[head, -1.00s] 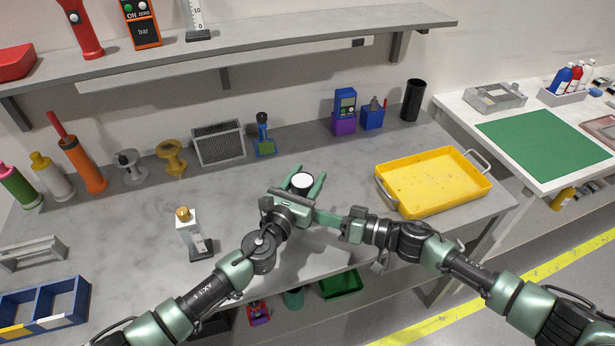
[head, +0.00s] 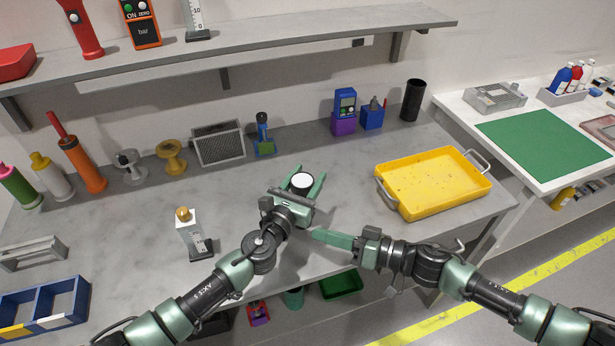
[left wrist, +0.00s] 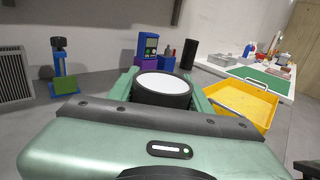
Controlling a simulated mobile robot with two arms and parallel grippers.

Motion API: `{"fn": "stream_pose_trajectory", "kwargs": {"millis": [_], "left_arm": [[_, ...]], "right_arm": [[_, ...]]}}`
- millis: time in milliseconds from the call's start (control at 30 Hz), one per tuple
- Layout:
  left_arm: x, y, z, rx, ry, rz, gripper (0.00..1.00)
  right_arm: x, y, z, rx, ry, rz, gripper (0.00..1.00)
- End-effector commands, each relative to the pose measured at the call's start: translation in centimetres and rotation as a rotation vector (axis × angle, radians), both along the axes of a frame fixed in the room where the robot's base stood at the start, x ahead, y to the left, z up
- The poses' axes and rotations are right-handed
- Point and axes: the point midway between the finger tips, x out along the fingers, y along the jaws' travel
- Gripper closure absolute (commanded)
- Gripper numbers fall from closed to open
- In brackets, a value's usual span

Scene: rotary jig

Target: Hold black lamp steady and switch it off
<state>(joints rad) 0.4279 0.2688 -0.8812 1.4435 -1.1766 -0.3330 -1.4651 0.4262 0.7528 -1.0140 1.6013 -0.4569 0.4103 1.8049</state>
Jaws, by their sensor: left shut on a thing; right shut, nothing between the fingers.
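The black lamp (head: 302,182) stands on the grey bench in the head view, a short black cylinder with a white round top. It also shows in the left wrist view (left wrist: 162,88), upright between the green fingers. My left gripper (head: 305,181) is shut on the lamp, one finger on each side. My right gripper (head: 316,235) is shut and empty, below and slightly right of the lamp in the picture, apart from it. The lamp's lower part and any switch on it are hidden by my left gripper.
A yellow tray (head: 432,184) lies to the right on the bench. A white bottle-like device with a gold top (head: 187,228) stands to the left. Spools, a mesh panel (head: 218,144), blue devices and a black cup (head: 413,100) line the back. The bench between is clear.

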Motion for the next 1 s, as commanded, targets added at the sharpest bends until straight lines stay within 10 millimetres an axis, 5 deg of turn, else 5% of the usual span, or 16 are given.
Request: {"fn": "stream_pose_trajectory", "kwargs": {"millis": [467, 500, 567, 1000], "left_arm": [[-0.01, 0.00, -0.04, 0.000, 0.001, 0.000, 0.96], [-0.01, 0.00, -0.04, 0.000, 0.001, 0.000, 0.43], [-0.01, 0.00, -0.04, 0.000, 0.001, 0.000, 0.26], [-0.72, 0.44, -0.08, 0.001, 0.000, 0.001, 0.26]], "right_arm": [[-0.76, -0.25, 0.03, 0.000, 0.000, 0.000, 1.00], [-0.75, -0.25, 0.02, 0.000, 0.000, 0.000, 1.00], [-0.75, -0.25, 0.02, 0.000, 0.000, 0.000, 1.00], [-0.75, -0.24, 0.02, 0.000, 0.000, 0.000, 1.00]]}}
